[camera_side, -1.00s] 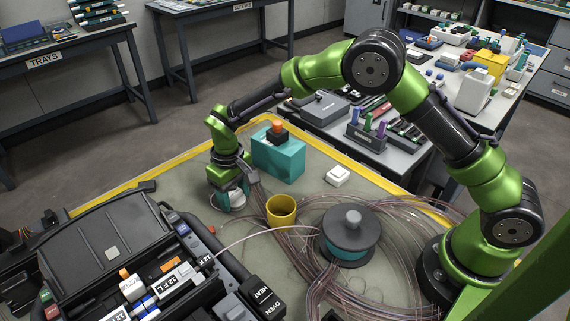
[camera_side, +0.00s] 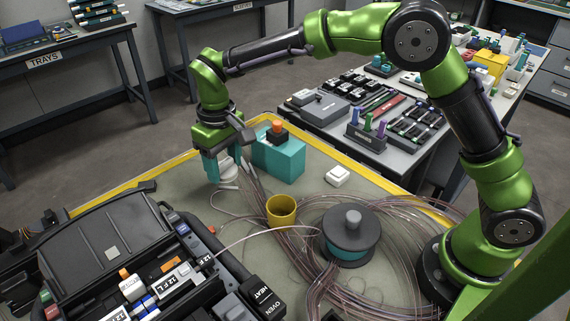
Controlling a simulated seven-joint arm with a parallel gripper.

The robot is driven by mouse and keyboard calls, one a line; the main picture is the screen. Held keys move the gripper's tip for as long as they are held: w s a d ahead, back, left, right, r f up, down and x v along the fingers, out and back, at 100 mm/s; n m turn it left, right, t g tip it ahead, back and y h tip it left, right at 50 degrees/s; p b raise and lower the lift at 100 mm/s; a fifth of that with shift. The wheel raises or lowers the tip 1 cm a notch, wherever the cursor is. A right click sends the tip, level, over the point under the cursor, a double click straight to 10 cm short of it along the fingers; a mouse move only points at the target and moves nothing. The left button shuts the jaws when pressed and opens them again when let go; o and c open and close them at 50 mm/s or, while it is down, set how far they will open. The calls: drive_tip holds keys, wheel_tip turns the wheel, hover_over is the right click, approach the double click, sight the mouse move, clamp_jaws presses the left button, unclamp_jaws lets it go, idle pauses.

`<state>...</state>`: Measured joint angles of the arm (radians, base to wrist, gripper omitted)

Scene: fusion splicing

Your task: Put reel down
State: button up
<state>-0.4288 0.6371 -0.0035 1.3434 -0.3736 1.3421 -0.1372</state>
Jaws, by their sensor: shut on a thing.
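My gripper (camera_side: 223,166) has teal fingers and points down near the table's far left edge, left of the teal block (camera_side: 278,160). It is shut on a small white reel (camera_side: 228,173), which is tilted and partly hidden by the fingers. The gap between the reel and the table is hard to judge. A larger dark reel with a teal band (camera_side: 351,236) stands on the table among loose coils of fibre (camera_side: 300,240), well right of my gripper.
A yellow cup (camera_side: 281,211) stands between the two reels. An open black case (camera_side: 105,245) fills the front left. The yellow table edge (camera_side: 160,183) runs behind my gripper.

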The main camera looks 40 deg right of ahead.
drive_tip(key=s+a+r, duration=0.2)
drive_tip(key=s+a, duration=0.2)
drive_tip(key=s, duration=0.6)
drive_tip(key=m, duration=0.2)
hover_over(280, 267)
wheel_tip(280, 267, down, 4)
wheel_tip(280, 267, down, 10)
drive_tip(key=shift+r, duration=0.2)
drive_tip(key=shift+f, duration=0.1)
drive_tip(key=o, duration=1)
drive_tip(key=shift+o, duration=0.2)
